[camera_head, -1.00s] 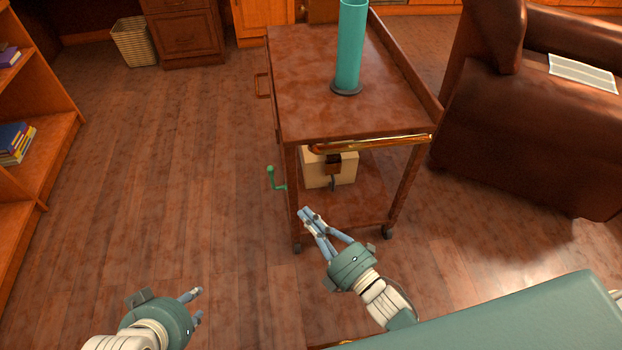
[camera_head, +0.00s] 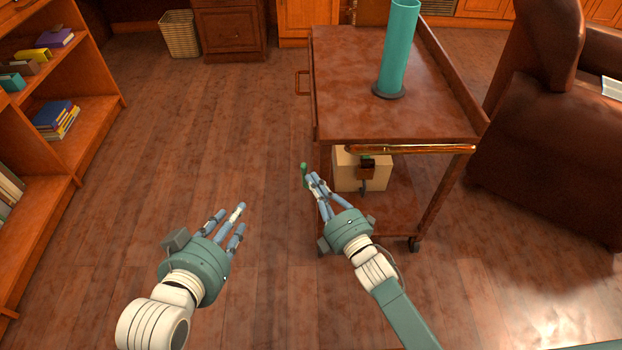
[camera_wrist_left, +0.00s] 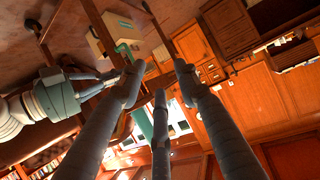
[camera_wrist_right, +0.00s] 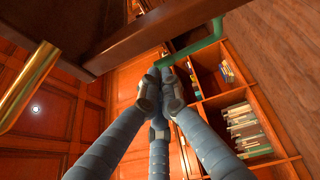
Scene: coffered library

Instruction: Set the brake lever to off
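The green brake lever (camera_head: 304,172) is on the left side of the wooden cart, its knob end up and its lower part hidden behind my right gripper. In the right wrist view the bent green lever (camera_wrist_right: 200,50) lies just beyond the fingertips; I cannot tell if they touch. My right gripper (camera_head: 314,180) has its fingers drawn together, with nothing seen between them; they also meet in the right wrist view (camera_wrist_right: 160,88). My left gripper (camera_head: 232,222) is open and empty over the floor, left of the cart. The lever also shows in the left wrist view (camera_wrist_left: 129,50).
The cart (camera_head: 345,105) carries a teal cylinder (camera_head: 398,50) on top and a cream box (camera_head: 376,172) below. A brass handle (camera_head: 420,149) runs along its near edge. A brown armchair (camera_head: 550,130) stands right, a bookshelf (camera_head: 95,105) left. Floor between bookshelf and cart is clear.

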